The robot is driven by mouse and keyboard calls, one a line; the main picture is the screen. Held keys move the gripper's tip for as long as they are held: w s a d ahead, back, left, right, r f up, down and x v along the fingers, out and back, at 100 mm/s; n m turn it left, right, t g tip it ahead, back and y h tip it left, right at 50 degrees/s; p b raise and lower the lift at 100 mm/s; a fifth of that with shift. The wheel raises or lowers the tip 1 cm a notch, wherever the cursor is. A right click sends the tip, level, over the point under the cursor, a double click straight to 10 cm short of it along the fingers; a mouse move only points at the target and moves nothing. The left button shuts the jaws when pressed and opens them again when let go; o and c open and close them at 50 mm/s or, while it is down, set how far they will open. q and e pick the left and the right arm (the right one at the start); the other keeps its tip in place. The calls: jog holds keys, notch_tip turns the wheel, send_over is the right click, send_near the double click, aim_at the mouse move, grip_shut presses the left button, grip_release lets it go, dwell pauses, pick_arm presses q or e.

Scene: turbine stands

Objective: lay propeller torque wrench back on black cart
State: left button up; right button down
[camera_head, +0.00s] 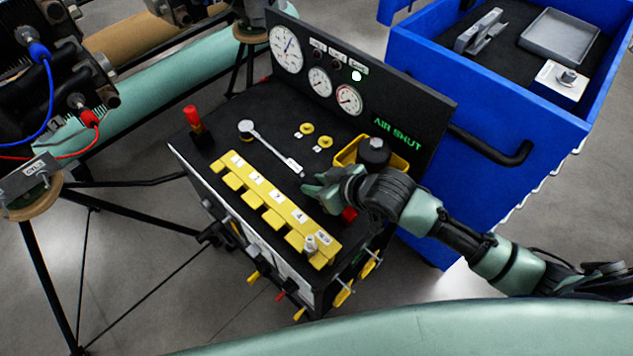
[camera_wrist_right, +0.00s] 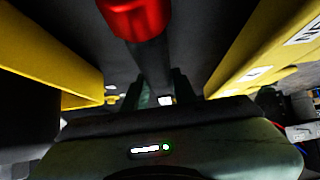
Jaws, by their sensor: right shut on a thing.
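The torque wrench (camera_head: 272,148) has a round head and a silver shaft with a white label. It lies over the black cart (camera_head: 225,108), left of the yellow tray; I cannot tell whether it touches the top. My right gripper (camera_head: 318,190) is shut on its dark handle and hides part of it. The wrench's red handle end (camera_head: 349,214) shows just past the gripper, and also at the top of the right wrist view (camera_wrist_right: 138,15). My left gripper is not in view.
A yellow strip with numbered flaps (camera_head: 262,190) runs along the cart's front edge. A yellow tray (camera_head: 345,157) stands right of the wrench, before the upright gauge panel (camera_head: 400,100). A red-topped post (camera_head: 192,118) stands at left. A blue cart (camera_head: 450,60) is behind.

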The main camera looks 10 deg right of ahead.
jog(key=shift+s+f, duration=0.3)
jog(key=shift+f, duration=0.35)
jog(key=c, duration=1.2)
grip_release()
jog(key=shift+c, duration=0.2)
jog(key=shift+o, duration=1)
jog(key=shift+w, duration=0.2)
jog(key=shift+o, duration=0.8)
jog(key=shift+r, duration=0.15)
